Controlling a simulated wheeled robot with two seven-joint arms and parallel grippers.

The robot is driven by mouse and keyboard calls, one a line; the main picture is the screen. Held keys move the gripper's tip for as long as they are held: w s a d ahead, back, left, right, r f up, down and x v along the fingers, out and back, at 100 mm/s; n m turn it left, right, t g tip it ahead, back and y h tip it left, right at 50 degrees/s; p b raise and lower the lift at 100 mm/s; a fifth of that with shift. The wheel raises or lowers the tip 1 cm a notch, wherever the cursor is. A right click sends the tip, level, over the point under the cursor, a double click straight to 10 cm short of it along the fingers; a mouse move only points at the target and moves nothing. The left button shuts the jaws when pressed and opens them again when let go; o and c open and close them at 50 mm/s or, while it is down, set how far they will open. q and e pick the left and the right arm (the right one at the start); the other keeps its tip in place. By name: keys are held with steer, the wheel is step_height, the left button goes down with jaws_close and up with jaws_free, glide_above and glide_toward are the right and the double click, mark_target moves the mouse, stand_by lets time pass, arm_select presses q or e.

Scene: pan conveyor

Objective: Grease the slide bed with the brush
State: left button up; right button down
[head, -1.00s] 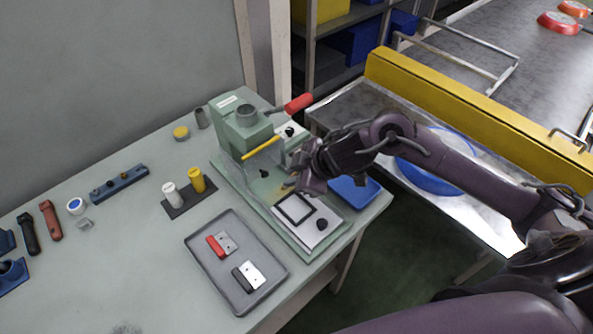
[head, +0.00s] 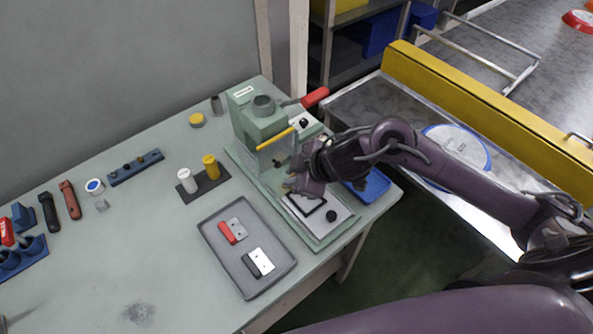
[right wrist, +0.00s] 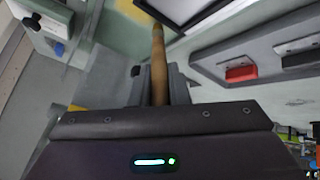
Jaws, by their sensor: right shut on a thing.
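The green press (head: 262,120) stands on the bench with a red lever and a yellow bar. Its green slide bed (head: 240,155) runs forward to a pale plate carrying a black frame (head: 320,208). My right gripper (head: 291,188) is over the bed beside the frame, partly covering it. In the right wrist view it is shut on the brush's wooden handle (right wrist: 159,65). The handle points to the green surface near the black frame (right wrist: 178,8); a yellowish patch (right wrist: 130,10) shows there. The bristles and any contact cannot be made out. My left gripper is out of view.
A grey tray (head: 213,262) with two small blocks lies in front of the bed. A dark stand (head: 204,186) holds a white and a yellow cylinder. A blue bin (head: 373,186) is behind my right gripper. The bench's front left area is mostly clear.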

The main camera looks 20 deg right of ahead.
steer(key=shift+s+a, duration=0.2)
steer(key=shift+a, duration=0.4)
steer(key=shift+w+d+p, duration=0.25)
steer(key=shift+w+d, duration=0.05)
steer(key=shift+d, duration=0.55)
steer(key=shift+w+d+p, duration=0.2)
steer(key=shift+w+d, duration=0.1)
steer(key=shift+d, duration=0.5)
steer(key=shift+w+d+p, duration=0.25)
steer(key=shift+w+d, duration=0.05)
steer(key=shift+d, duration=0.55)
steer(key=shift+d, duration=0.1)
steer(key=shift+w+d, duration=0.2)
steer(key=shift+d, duration=0.4)
steer(key=shift+a+p, duration=0.55)
steer(key=shift+a, duration=0.2)
steer(key=shift+a+f+p, duration=0.1)
steer(key=shift+a+p, duration=0.4)
steer(key=shift+a, duration=1.55)
